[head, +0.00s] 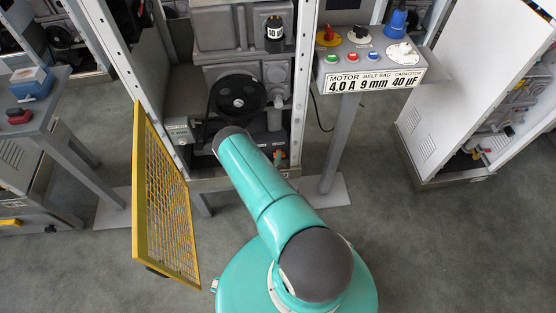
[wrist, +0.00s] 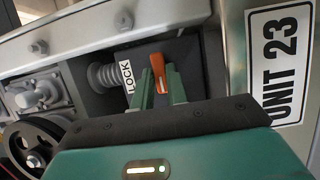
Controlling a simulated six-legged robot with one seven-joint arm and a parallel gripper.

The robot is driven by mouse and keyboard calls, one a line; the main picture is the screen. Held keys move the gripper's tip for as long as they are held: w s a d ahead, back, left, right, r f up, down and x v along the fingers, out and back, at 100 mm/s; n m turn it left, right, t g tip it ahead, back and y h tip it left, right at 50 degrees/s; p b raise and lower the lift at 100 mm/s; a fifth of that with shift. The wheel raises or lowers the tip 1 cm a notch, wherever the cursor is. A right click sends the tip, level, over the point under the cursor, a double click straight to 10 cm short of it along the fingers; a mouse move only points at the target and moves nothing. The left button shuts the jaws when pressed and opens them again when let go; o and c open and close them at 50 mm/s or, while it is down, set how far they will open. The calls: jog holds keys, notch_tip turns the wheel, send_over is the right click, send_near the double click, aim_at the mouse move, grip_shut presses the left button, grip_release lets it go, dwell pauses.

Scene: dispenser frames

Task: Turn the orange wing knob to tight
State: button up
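The orange wing knob (wrist: 158,72) sits on a dark block in the upper middle of the wrist view, its wing nearly upright with a slight tilt. A white LOCK label (wrist: 127,77) is just left of it. My gripper (wrist: 162,88) has its two green fingers at the knob, one on each side of the wing's lower part. The gap between the fingers is about as wide as the wing; whether they press on it cannot be told. In the head view the knob is a tiny orange spot low in the machine frame, past my arm.
A spring (wrist: 103,76) is left of the LOCK label, and a UNIT 23 plate (wrist: 277,63) is at the right. A black pulley (head: 238,95) is above my arm's far end. A yellow mesh guard (head: 165,195) stands open at the left. A control panel (head: 372,60) is at the right.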

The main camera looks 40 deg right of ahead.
grip_shut()
jog(key=shift+m, duration=0.3)
jog(key=shift+r+m+y, duration=0.2)
jog(key=shift+m+y, duration=0.3)
jog(key=shift+m, duration=0.5)
jog(key=m+y, duration=0.2)
jog(key=m, duration=0.2)
jog(key=shift+d+r, duration=0.1)
jog(key=shift+r, duration=0.05)
jog(key=m+y, duration=0.1)
jog(key=m, duration=0.1)
jog(key=m+y, duration=0.1)
jog(key=m, duration=0.1)
jog(key=shift+s+d+r+y, duration=0.1)
jog(key=shift+s+d+y, duration=0.1)
jog(key=shift+y, duration=0.1)
jog(key=shift+m+t+y, duration=0.7)
jog(key=shift+m+y, duration=0.1)
jog(key=shift+m, duration=0.6)
jog(key=shift+d, duration=0.1)
jog(key=o, duration=0.5)
grip_release()
